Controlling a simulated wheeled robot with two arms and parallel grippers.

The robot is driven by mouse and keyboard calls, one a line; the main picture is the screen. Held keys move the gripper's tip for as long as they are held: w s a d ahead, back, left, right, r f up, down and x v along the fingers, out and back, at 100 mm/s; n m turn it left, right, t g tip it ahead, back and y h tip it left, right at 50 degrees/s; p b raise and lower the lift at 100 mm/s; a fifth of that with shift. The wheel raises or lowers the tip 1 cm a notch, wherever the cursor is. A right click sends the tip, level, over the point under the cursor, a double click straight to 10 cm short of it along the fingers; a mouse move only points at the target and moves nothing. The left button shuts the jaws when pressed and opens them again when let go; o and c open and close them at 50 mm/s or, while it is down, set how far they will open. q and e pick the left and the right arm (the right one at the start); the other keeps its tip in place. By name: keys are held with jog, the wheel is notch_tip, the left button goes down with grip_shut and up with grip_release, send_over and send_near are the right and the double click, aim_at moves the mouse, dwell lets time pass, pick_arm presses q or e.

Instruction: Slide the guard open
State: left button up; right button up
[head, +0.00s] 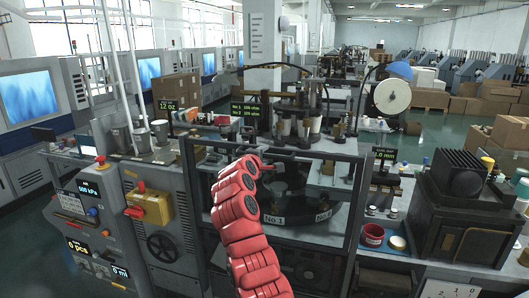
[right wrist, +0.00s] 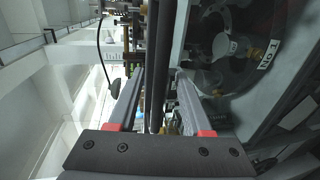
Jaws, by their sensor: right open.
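The guard (head: 313,153) is a dark rectangular frame with a see-through front, standing before the round turntable (head: 283,205) of the forming machine. My right gripper (head: 263,166), at the end of the red arm, is at the guard's top bar, near its middle. In the right wrist view the right gripper (right wrist: 159,74) is open. A dark bar (right wrist: 152,60), seemingly the guard's top bar, runs between its two fingers. I cannot tell whether the fingers touch it. My left gripper is not in view.
Left of the guard stands a grey cabinet with a yellow switch box (head: 150,207) and a black handwheel (head: 163,247). To the right are a red cup (head: 373,235) and a black finned unit (head: 459,195). Machine parts rise close behind the guard's top bar.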

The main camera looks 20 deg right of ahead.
jog(key=shift+w+d+f, duration=0.15)
jog(key=shift+w+d, duration=0.1)
jog(key=shift+w, duration=0.1)
grip_shut()
dwell(1.3)
